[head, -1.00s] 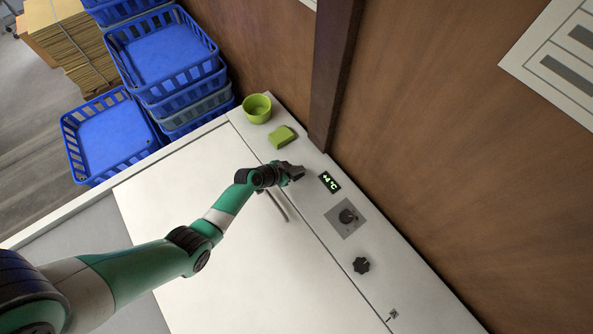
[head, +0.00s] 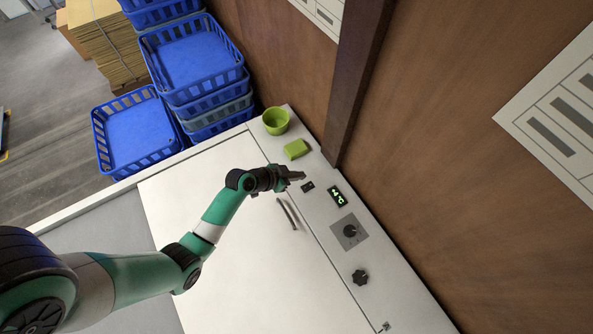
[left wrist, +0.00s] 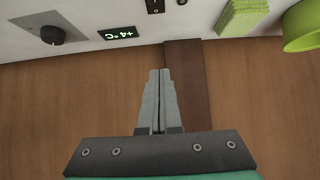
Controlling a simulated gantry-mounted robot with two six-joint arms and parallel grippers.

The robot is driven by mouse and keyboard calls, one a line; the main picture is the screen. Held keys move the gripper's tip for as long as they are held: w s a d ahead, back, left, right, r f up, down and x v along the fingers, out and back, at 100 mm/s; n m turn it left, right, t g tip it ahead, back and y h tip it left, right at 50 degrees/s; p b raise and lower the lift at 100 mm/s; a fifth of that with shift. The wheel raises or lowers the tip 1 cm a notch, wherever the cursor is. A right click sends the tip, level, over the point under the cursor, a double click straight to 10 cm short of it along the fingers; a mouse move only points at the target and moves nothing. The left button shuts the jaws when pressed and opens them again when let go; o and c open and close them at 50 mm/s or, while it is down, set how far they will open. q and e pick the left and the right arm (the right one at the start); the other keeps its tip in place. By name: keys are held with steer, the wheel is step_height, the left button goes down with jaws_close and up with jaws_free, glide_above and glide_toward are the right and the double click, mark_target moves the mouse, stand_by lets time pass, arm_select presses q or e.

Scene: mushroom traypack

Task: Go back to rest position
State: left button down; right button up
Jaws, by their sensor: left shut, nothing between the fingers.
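My left gripper (head: 294,175) reaches in from the left in the head view, over the white cabinet top (head: 215,270) near its control strip. It also shows in the left wrist view (left wrist: 158,75), with its two grey fingers together and nothing held. In the head view it is close to a small black switch (head: 307,187) and the green temperature display (head: 337,196), which reads +4°C. I cannot tell whether it touches the surface. My right gripper is not in view.
A green bowl (head: 276,121) and a green sponge (head: 296,149) sit on the strip. Stacked blue crates (head: 190,60) stand at the back left. A wooden wall (head: 440,130) with a dark post borders the right.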

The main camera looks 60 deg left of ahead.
arm_select(q)
steer(key=shift+s+r, duration=0.45)
stand_by(0.3)
